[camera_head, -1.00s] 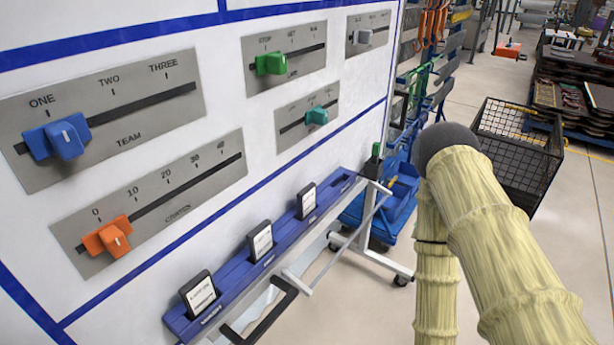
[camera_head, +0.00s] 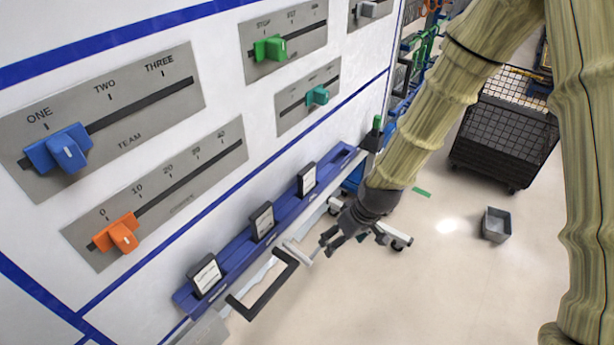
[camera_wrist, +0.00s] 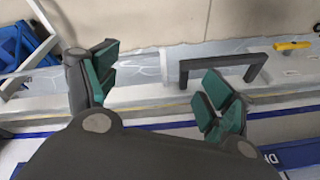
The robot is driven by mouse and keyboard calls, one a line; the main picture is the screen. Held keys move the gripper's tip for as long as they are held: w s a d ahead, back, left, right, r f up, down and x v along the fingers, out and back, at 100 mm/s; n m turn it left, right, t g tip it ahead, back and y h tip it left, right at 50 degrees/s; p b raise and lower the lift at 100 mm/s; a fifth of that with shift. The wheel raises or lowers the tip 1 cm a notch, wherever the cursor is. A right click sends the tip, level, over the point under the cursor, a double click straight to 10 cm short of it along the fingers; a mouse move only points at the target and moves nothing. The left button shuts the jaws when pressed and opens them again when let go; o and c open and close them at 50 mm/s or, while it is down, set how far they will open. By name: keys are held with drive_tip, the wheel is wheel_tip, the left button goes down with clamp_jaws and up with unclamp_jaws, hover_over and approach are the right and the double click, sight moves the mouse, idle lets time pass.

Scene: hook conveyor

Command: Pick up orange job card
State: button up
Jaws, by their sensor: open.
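Three small black-framed cards with white faces stand in a blue rail at the foot of the white board: a near one (camera_head: 205,275), a middle one (camera_head: 262,220) and a far one (camera_head: 307,180). No card shows a clear orange colour. The blue rail (camera_head: 338,162) runs away to the right. My gripper (camera_head: 335,238) hangs to the right of the rail, beside the middle and far cards and apart from them. In the wrist view my gripper (camera_wrist: 163,85) has its green-padded fingers spread, with nothing between them.
A black handle (camera_head: 262,290) juts out below the rail and also shows in the wrist view (camera_wrist: 225,65). Sliders with blue, green, teal and orange knobs (camera_head: 122,235) sit on the board. A black mesh cart (camera_head: 505,140) and a grey bin (camera_head: 496,224) stand on open floor.

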drive_tip(key=w+a+r+n+p, duration=0.1)
drive_tip(key=w+r, duration=0.1)
drive_tip(key=r, duration=0.3)
drive_tip(key=w+a+r+n, duration=0.1)
drive_tip(key=w+a+r, duration=0.15)
drive_tip(key=r, duration=0.25)
drive_tip(key=n+t+y+p, duration=0.1)
drive_tip(key=n+p, duration=0.1)
drive_tip(key=n, duration=0.1)
approach(309, 169)
drive_tip(key=shift+p+x, duration=1.8)
drive_tip(key=shift+x, duration=3.9)
drive_tip(key=c, duration=1.1)
